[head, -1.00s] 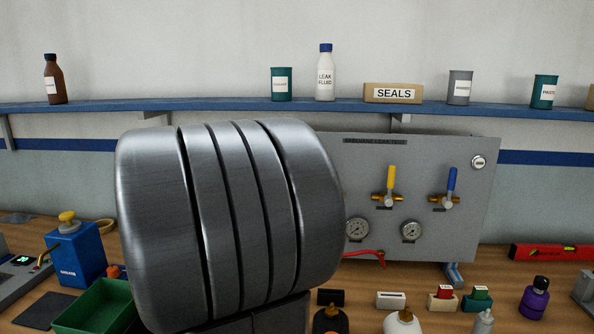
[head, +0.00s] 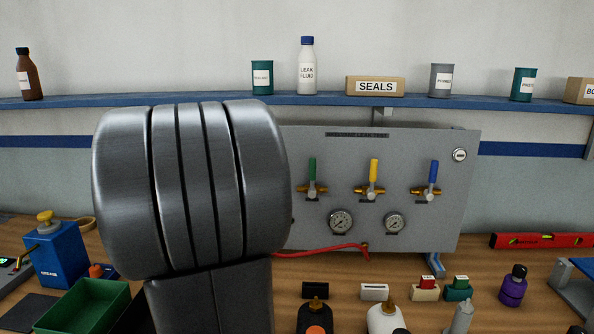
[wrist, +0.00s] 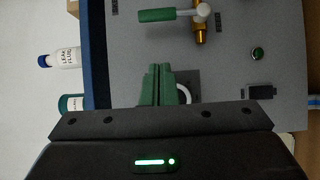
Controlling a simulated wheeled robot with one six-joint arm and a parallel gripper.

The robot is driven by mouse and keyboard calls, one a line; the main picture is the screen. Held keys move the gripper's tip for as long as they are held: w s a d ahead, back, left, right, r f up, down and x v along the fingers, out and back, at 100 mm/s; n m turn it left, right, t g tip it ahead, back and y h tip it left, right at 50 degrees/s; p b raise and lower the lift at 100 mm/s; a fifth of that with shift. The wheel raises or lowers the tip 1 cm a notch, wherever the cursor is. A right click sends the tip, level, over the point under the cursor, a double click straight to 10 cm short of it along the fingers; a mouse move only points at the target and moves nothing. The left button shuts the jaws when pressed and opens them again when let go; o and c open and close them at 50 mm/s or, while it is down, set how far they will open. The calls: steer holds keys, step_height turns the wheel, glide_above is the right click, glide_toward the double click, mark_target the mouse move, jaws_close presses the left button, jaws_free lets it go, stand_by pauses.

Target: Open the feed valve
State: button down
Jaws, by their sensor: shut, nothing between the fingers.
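The grey panel (head: 262,138) carries three brass valves with upright levers: green (head: 312,172), yellow (head: 374,172) and blue (head: 433,174). In the wrist view, which is turned sideways, a green lever (wrist: 157,15) on a brass valve body (wrist: 200,34) shows at the top. My gripper (wrist: 158,70) is shut and empty in front of the panel, apart from that lever in the picture. In the head view my arm hides the gripper and the panel's left part.
Two gauges (head: 341,221) and a red hose (head: 325,249) are low on the panel. A shelf (head: 200,100) with bottles and cans runs above. The bench holds a green bin (head: 92,305), a blue box (head: 57,254), several small bottles and a red level (head: 540,241).

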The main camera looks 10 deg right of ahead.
mark_target(312, 170)
steer(key=w+d+p, duration=0.2)
steer(key=d, duration=0.5)
steer(key=shift+w+d, duration=0.25)
steer(key=shift+w, duration=0.05)
steer(key=shift+s+d+r+m+g+y+b, duration=0.15)
steer(key=shift+d+m+g+y+b, duration=0.2)
steer(key=shift+m+b, duration=0.35)
steer(key=shift+s+d+r+m+y+b, duration=0.1)
steer(key=shift+d+m+y+b, duration=0.35)
steer(key=shift+b, duration=0.45)
steer(key=shift+s+d+r+m+g+y+b, duration=0.1)
steer(key=shift+s+d+m+g+y+b, duration=0.15)
steer(key=shift+d+m, duration=0.25)
steer(key=shift+d+r+m+g+y+b, duration=0.1)
steer(key=shift+d+m+y+b, duration=0.25)
steer(key=shift+d+m, duration=0.1)
steer(key=s+d+f+m+y+p, duration=0.1)
steer(key=d+f+m+y+p, duration=0.2)
steer(key=d+f+m+y, duration=0.1)
steer(key=shift+s+d+m+y, duration=0.4)
steer(key=shift+d+y, duration=0.2)
steer(key=shift+d, duration=0.65)
